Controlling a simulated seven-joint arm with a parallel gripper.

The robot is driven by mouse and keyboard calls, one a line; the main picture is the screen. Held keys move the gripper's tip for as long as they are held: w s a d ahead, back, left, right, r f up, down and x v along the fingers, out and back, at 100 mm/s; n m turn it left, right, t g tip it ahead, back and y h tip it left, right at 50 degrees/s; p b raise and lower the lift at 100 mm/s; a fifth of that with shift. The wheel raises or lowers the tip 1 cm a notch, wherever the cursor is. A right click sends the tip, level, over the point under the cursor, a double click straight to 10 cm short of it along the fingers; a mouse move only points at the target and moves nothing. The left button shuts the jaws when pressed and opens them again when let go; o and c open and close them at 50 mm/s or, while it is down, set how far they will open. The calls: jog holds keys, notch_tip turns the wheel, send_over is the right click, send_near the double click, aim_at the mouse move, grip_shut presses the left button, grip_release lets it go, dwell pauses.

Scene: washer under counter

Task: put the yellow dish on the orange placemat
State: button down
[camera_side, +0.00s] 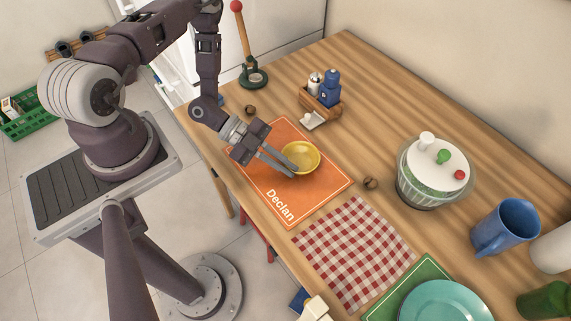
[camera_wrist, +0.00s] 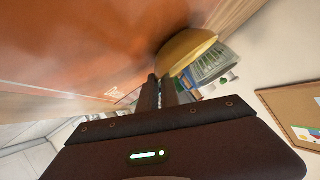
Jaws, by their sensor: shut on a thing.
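The yellow dish (camera_side: 301,157) is a small bowl, upright over the orange placemat (camera_side: 318,190), which is marked "Declan". I cannot tell whether the dish rests on the mat or is held just above it. My gripper (camera_side: 287,165) reaches in from the left, low over the mat, with its fingers shut on the dish's near rim. In the wrist view the dish (camera_wrist: 188,50) shows beyond the fingertips (camera_wrist: 161,82), with the orange mat (camera_wrist: 80,45) filling the upper left.
A red checked cloth (camera_side: 352,250) lies in front of the mat. A salad spinner (camera_side: 434,170), a blue pitcher (camera_side: 505,227) and a teal plate (camera_side: 445,302) are to the right. A wooden caddy (camera_side: 320,104) stands behind. Small brown nuts (camera_side: 370,183) lie near the mat.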

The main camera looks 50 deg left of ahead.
jog(key=shift+f, duration=0.1)
jog(key=c, duration=1.6)
grip_release()
jog(key=shift+o, duration=0.2)
